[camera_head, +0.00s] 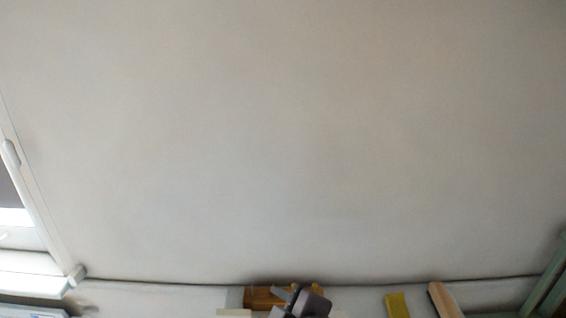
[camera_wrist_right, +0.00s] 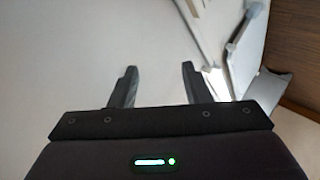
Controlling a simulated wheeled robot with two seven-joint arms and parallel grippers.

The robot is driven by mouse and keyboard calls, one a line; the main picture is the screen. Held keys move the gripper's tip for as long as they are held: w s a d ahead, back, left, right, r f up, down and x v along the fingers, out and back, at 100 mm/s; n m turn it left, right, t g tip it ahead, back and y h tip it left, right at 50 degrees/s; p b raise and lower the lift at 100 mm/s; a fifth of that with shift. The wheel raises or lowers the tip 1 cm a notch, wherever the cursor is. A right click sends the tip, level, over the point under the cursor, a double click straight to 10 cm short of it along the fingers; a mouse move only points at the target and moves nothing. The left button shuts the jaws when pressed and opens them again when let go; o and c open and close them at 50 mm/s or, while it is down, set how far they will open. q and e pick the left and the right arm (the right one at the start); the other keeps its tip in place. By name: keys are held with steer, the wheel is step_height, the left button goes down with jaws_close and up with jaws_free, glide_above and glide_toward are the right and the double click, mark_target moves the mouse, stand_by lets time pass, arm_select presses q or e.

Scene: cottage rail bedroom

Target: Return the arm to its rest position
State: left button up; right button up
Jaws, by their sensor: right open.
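My right gripper (camera_wrist_right: 158,68) shows in the right wrist view with its two dark fingers apart. Nothing is between the fingers, only a plain pale surface beyond them. In the head view a dark grey part (camera_head: 305,301) shows at the bottom edge, in front of a wooden thing; it looks like part of a gripper or arm, but I cannot tell which. My left gripper is not identifiable in either view.
A pale blank surface (camera_head: 290,140) fills most of the head view. Along the bottom are an orange-brown wooden thing (camera_head: 262,297), a yellow block (camera_head: 397,304) and a wooden-edged piece (camera_head: 444,300). A white frame (camera_head: 40,205) is at left. In the wrist view, white frame parts (camera_wrist_right: 245,45) stand right.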

steer(key=s+d+f+m+g+h, duration=0.2)
steer(key=s+d+f+m, duration=0.25)
steer(key=d, duration=0.25)
steer(key=s+d+f+m+g+h, duration=0.2)
steer(key=s+d+f+m, duration=0.15)
steer(key=d+f, duration=0.35)
steer(key=s+d+f+m+g+h, duration=0.25)
steer(key=d+f+m, duration=0.2)
steer(key=d, duration=0.35)
steer(key=s+f+g, duration=0.1)
steer(key=s+f, duration=0.1)
steer(key=f, duration=1.4)
steer(key=s+f, duration=0.2)
steer(key=f, duration=1.4)
steer(key=s+d+f, duration=0.2)
steer(key=s+f, duration=0.6)
steer(key=s, duration=0.1)
steer(key=s+d+f+g, duration=0.1)
steer(key=s+d+f, duration=0.1)
steer(key=s+f, duration=0.6)
steer(key=shift+s+f+m, duration=0.3)
steer(key=shift+s+m, duration=0.05)
steer(key=shift+s, duration=0.45)
